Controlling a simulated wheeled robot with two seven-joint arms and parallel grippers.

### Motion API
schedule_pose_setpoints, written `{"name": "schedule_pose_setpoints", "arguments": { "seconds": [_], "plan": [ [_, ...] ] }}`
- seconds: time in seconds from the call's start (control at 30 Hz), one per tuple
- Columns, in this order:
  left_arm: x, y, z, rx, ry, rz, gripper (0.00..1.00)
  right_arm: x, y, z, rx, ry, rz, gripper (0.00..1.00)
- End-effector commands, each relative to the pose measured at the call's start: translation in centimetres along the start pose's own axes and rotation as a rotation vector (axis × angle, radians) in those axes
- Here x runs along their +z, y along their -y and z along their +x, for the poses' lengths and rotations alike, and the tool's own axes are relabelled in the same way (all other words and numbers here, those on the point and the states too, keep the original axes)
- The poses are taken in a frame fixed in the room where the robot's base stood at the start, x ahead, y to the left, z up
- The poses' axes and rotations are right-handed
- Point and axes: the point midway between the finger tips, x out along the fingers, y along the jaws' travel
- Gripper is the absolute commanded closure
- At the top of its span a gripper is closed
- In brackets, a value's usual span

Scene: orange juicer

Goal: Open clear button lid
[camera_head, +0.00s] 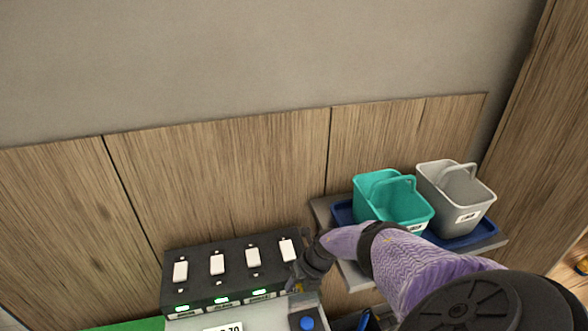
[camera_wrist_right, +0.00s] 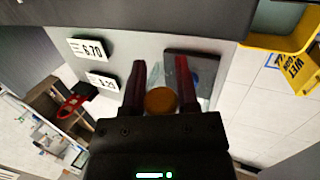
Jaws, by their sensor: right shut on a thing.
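My right gripper (camera_head: 298,285) is at the right end of the juicer's top, beside the black switch panel. A blue button (camera_head: 307,323) on a dark plate sits just in front of it. In the right wrist view the two dark fingers of my right gripper (camera_wrist_right: 161,68) reach over the grey front, by a dark plate (camera_wrist_right: 205,56). The gripper is shut on the clear button lid, which is see-through and hard to make out. A round orange-brown thing (camera_wrist_right: 161,101) shows between the finger bases. My left gripper is not in view.
The black panel (camera_head: 200,265) carries several white switches and green lights. A teal bucket (camera_head: 375,205) and a grey bucket (camera_head: 450,195) stand on a blue tray (camera_head: 470,240) at the right. A yellow wet-floor sign (camera_wrist_right: 285,50) stands on the tiled floor.

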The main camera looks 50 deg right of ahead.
Motion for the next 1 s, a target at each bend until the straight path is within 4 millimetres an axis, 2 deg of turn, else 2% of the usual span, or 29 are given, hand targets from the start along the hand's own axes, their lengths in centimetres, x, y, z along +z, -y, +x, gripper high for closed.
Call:
{"name": "schedule_pose_setpoints", "arguments": {
  "seconds": [0.03, 0.3, 0.57, 0.93, 0.97, 1.0],
  "plan": [
    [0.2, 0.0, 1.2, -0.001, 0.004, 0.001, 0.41, -0.1, 0.3, 0.8, -0.002, -0.029, 0.007, 1.0],
    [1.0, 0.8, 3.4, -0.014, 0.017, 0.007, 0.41, 0.3, 0.3, 1.0, -0.002, -0.134, 0.05, 1.0],
    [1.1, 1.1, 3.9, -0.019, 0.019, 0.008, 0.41, 0.4, 0.3, 0.9, -0.001, -0.173, 0.061, 1.0],
    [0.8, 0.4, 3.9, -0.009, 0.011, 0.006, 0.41, 0.3, 0.2, 0.9, -0.001, -0.178, 0.06, 1.0],
    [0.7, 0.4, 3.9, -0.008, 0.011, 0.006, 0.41, 0.3, 0.2, 0.9, -0.001, -0.178, 0.06, 0.55],
    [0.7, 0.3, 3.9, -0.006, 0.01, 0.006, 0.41, 0.3, 0.2, 0.9, -0.001, -0.176, 0.06, 0.47]
  ]
}}
